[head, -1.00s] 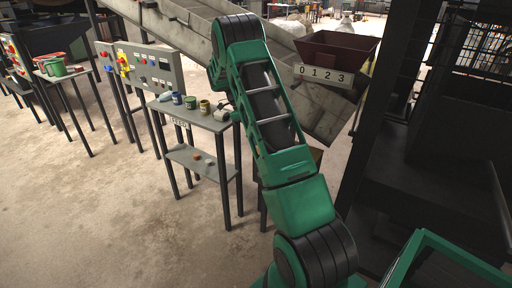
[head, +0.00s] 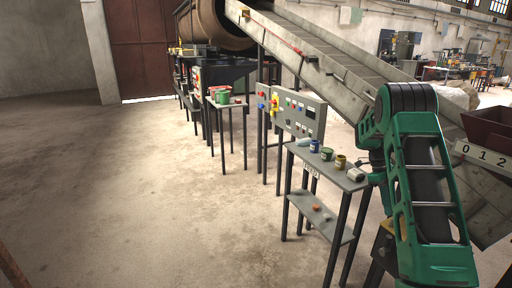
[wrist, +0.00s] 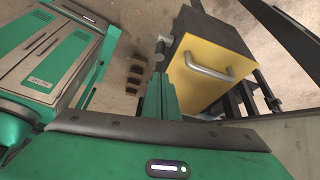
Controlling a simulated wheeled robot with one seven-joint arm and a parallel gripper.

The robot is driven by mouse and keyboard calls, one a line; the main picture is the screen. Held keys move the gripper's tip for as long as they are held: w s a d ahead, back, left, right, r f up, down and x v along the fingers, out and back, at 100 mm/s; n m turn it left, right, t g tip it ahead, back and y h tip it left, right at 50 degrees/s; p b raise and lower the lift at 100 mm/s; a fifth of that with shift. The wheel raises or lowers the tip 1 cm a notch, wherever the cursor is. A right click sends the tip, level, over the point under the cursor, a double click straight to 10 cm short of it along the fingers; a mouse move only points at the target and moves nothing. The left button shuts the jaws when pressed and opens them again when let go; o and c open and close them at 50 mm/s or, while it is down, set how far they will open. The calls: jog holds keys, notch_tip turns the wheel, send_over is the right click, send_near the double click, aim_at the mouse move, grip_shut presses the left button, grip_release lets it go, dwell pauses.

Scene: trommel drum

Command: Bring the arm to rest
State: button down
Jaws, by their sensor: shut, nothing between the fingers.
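My green arm (head: 425,190) stands at the right of the head view, bent at a dark ribbed joint at its top. My gripper does not show clearly there; the arm's links hide it. In the wrist view my gripper (wrist: 160,97) has its narrow fingers together, with nothing held between them. They point toward the floor beside a dark box with a yellow front (wrist: 208,68) and a metal handle. I cannot tell the exact gap between the fingers and that box.
A small table (head: 325,172) with several jars stands left of my arm, close to it. Behind it are a control panel (head: 296,113), a sloping conveyor (head: 320,62) and a large drum (head: 212,25). A dark red hopper (head: 490,130) is at the right edge. Floor at left is clear.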

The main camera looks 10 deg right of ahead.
jog(key=s+a+r+n+t, duration=0.1)
jog(key=s+a+r+n, duration=0.45)
jog(key=s+r, duration=0.2)
jog(key=s+a+r+n+t, duration=0.1)
jog(key=s+a+r+n, duration=0.3)
jog(key=s+r+n, duration=0.3)
jog(key=s+a+n+t+y, duration=0.1)
jog(key=s+a+n, duration=0.5)
jog(key=s, duration=0.4)
jog(key=s+a+n+t+y, duration=0.1)
jog(key=s+a+n, duration=0.5)
jog(key=s, duration=0.4)
jog(key=shift+s+a+t, duration=0.3)
jog(key=shift+a, duration=0.35)
